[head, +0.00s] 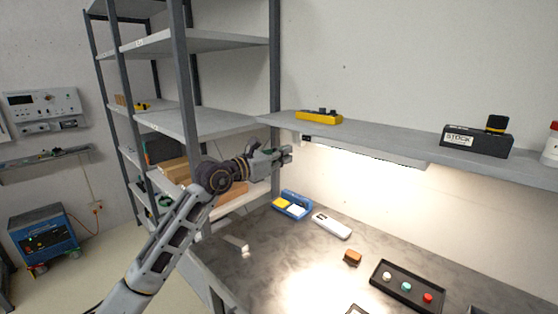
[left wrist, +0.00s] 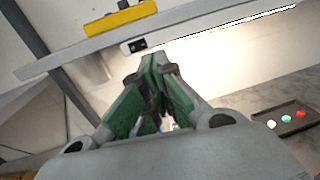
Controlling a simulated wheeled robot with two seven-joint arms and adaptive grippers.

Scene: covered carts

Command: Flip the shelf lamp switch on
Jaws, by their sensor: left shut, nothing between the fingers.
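The shelf lamp (head: 370,153) is a strip under the wall shelf. It is lit and throws bright light on the wall and worktop. A small dark switch box (head: 306,138) sits under the shelf at the lamp's left end. It also shows in the left wrist view (left wrist: 134,46), just above and beyond the fingertips. My left gripper (head: 288,154) is shut and empty, a little below and left of the switch box in the head view. In the left wrist view its fingertips (left wrist: 152,70) meet just below the box. I cannot tell whether they touch it. My right gripper is not in view.
The wall shelf (head: 400,138) carries a yellow block (head: 319,117) and a black STOCK box (head: 477,140). Grey shelving (head: 187,122) stands at left. The worktop (head: 270,250) holds a blue tray (head: 291,206), a white device (head: 332,226) and a button tray (head: 407,288).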

